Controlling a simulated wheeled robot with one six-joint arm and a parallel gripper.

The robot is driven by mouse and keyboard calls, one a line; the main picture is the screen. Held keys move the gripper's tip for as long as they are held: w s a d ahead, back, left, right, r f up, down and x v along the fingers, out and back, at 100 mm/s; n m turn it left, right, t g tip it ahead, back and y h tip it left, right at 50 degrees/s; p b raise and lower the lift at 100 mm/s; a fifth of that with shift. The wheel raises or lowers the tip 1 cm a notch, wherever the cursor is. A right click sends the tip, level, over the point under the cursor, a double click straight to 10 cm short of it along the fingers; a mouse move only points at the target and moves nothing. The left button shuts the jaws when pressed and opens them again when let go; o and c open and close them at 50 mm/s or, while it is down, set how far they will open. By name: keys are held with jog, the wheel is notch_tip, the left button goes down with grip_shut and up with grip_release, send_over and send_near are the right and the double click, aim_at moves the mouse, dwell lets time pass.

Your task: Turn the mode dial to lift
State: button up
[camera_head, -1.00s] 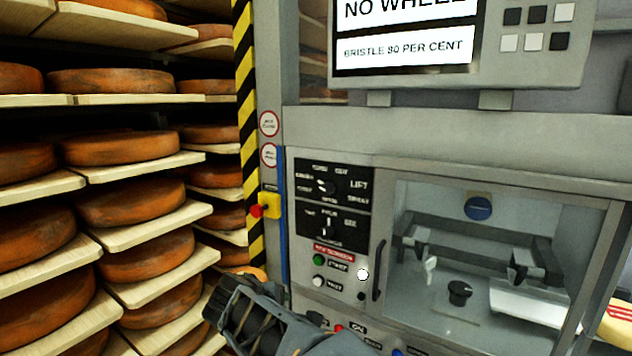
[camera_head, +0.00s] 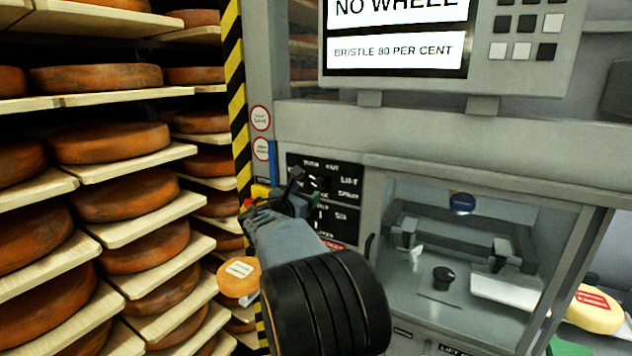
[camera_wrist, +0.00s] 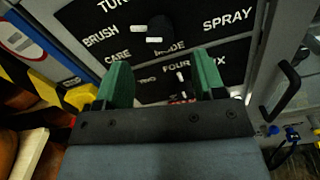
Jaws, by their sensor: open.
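The mode dial (camera_wrist: 161,27) is a dark round knob on the black label panel (camera_head: 333,170). In the wrist view it lies just beyond my fingertips, with two short white marks on its left side, towards BRUSH and CARE. I cannot tell its exact setting.
A second, smaller dial sits below, near FOUR. A door handle (camera_wrist: 281,90) stands out at the right. A yellow box (camera_wrist: 80,97) with a red button is at the left. Shelves of cheese wheels (camera_head: 110,143) fill the left side.

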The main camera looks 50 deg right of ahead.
aim_at(316, 186)
jog(key=p+x, duration=0.2)
jog(key=x, duration=0.5)
jog(key=shift+c, duration=0.2)
jog(key=c, duration=0.9)
jog(key=shift+o, duration=0.2)
jog(key=shift+f, duration=0.1)
jog(key=shift+b, duration=0.6)
